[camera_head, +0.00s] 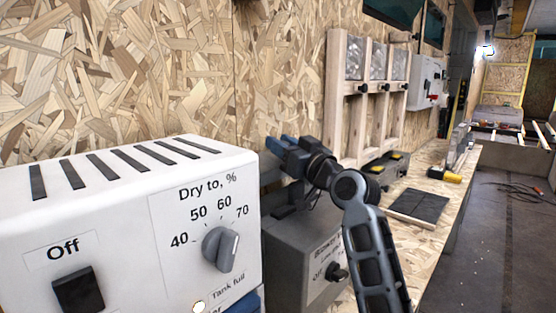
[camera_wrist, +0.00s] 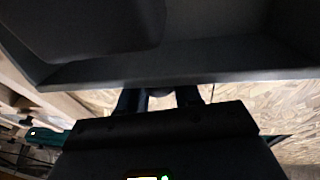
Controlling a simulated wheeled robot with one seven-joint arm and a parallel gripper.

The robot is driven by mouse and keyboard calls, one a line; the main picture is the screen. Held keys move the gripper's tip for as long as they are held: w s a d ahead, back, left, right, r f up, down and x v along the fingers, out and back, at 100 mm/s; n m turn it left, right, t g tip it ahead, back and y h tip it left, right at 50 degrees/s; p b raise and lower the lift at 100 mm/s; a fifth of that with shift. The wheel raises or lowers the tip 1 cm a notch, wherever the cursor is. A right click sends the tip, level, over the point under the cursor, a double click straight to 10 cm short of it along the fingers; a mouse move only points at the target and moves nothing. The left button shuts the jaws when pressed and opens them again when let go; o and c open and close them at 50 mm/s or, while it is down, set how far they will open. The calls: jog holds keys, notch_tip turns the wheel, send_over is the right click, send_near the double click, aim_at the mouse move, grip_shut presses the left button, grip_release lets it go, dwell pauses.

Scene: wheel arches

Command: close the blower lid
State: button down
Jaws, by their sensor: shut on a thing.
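The grey blower (camera_head: 300,255) stands behind and right of the white dryer, with a label and a dark knob on its front. A grey panel that looks like its lid (camera_head: 271,176) stands raised at the back, by the wall, mostly hidden by my gripper. My gripper (camera_head: 280,144) is above the blower's back, with blue fingertips at the lid's upper edge. In the wrist view, a dark grey rimmed surface (camera_wrist: 210,62), apparently the lid, fills the top. My fingers (camera_wrist: 160,98) straddle a small light grey piece at its edge; the contact is partly hidden.
The white dryer (camera_head: 110,215) with vents and a dial fills the left front. An OSB wall (camera_head: 180,70) is close behind. A wooden rack (camera_head: 365,90), a dark tile (camera_head: 420,206) and a yellow-handled tool (camera_head: 443,174) are to the right along the bench.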

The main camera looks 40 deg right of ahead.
jog(key=shift+s+r+t+b, duration=0.25)
jog(key=shift+s+t+b, duration=0.05)
jog(key=shift+s+b, duration=0.1)
jog(key=c, duration=0.8)
grip_release()
jog(key=shift+f, duration=0.1)
jog(key=shift+s+f, duration=0.15)
jog(key=shift+s, duration=0.1)
jog(key=s, duration=0.4)
jog(key=s+a+b, duration=0.1)
jog(key=s, duration=0.3)
jog(key=s+b, duration=0.1)
jog(key=s, duration=0.3)
jog(key=shift+s+a, duration=0.2)
jog(key=shift+a, duration=0.15)
